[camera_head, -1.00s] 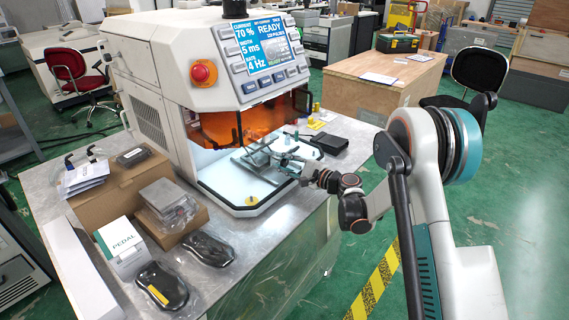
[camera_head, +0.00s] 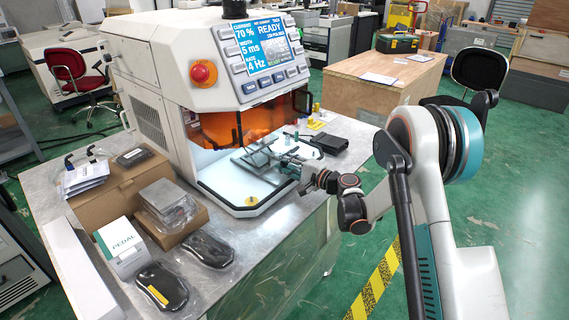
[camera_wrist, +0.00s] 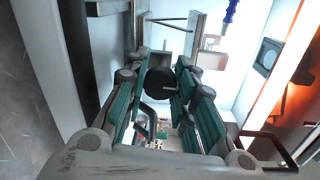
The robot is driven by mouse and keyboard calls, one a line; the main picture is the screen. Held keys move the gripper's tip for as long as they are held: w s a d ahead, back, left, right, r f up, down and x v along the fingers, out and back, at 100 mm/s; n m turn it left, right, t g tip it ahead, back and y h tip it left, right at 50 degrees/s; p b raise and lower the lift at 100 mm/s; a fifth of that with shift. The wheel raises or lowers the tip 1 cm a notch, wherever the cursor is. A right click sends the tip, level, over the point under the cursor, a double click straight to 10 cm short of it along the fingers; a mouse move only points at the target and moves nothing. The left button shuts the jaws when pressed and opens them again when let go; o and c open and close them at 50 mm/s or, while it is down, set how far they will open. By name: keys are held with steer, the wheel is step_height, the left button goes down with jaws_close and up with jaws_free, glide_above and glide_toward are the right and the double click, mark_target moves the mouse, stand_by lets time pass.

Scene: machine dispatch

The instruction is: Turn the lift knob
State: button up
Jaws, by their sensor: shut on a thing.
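The lift knob (camera_wrist: 159,85) is a round black knob with a white line on its face. It shows in the wrist view, between the two fingers of my gripper (camera_wrist: 164,77). The fingers are shut on its sides. In the head view my gripper (camera_head: 287,164) reaches from the right into the open front of the white machine (camera_head: 152,73), low above its lit work platform. The knob is too small and too covered by my gripper to make out in the head view.
The machine's hood with a screen (camera_head: 266,50) and red stop button (camera_head: 203,73) overhangs the work area. An orange window (camera_wrist: 297,92) stands close on the right in the wrist view. A black case (camera_head: 329,143) lies right of the platform. Boxes and pedals crowd the table's left.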

steer(key=o, duration=1.1)
